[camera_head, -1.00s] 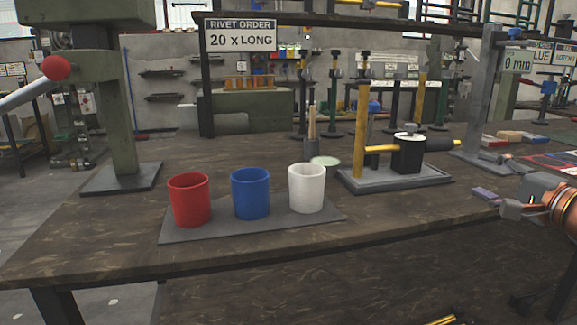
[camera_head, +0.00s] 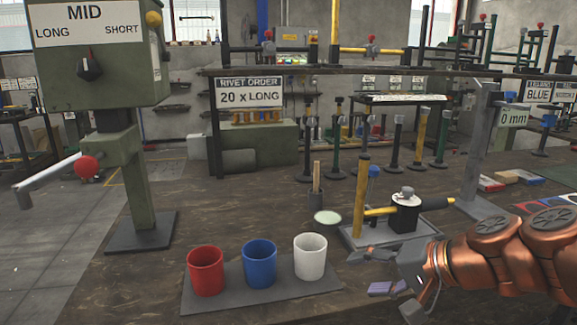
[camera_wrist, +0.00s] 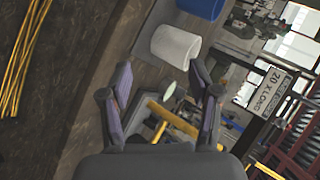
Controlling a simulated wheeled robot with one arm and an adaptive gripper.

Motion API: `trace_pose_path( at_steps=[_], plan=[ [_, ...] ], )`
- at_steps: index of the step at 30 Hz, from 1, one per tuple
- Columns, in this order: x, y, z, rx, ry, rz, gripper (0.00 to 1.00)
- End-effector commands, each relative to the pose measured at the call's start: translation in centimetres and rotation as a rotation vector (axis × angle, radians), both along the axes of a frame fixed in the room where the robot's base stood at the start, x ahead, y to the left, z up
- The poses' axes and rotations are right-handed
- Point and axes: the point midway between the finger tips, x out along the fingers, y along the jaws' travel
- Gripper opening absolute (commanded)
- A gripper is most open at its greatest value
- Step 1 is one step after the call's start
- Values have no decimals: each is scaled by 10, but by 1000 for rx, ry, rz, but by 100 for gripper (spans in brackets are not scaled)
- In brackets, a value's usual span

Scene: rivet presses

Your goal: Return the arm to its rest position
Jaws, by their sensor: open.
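My gripper (camera_head: 366,272) is at the lower right in the head view, at the end of my copper-coloured arm, and it points left over the bench. Its two fingers stand apart with nothing between them, as the wrist view (camera_wrist: 160,80) also shows. The wrist view is rolled well over. The white cup (camera_head: 310,258) is to the left of the gripper, apart from it. It also shows beyond the fingers in the wrist view (camera_wrist: 176,46).
Red (camera_head: 205,270) and blue (camera_head: 259,264) cups stand on a grey mat (camera_head: 250,299). A yellow-handled press (camera_head: 405,214) on a tray is just behind my gripper. A green rivet press (camera_head: 128,180) stands at left. A sign (camera_head: 249,93) reads "20 x LONG".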

Motion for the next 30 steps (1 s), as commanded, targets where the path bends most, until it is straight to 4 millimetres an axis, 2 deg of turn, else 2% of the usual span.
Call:
trace_pose_path(
  at_steps=[1,6,14,20,27,30],
  plan=[
    [-11,10,13,-35,27,39,62],
    [-48,29,17,-159,115,154,62],
    [-109,35,27,-351,259,307,62],
    [-155,22,44,-508,362,405,62],
    [-204,-9,72,-696,486,492,62],
    [-219,-22,82,-758,524,516,62]
  ],
)
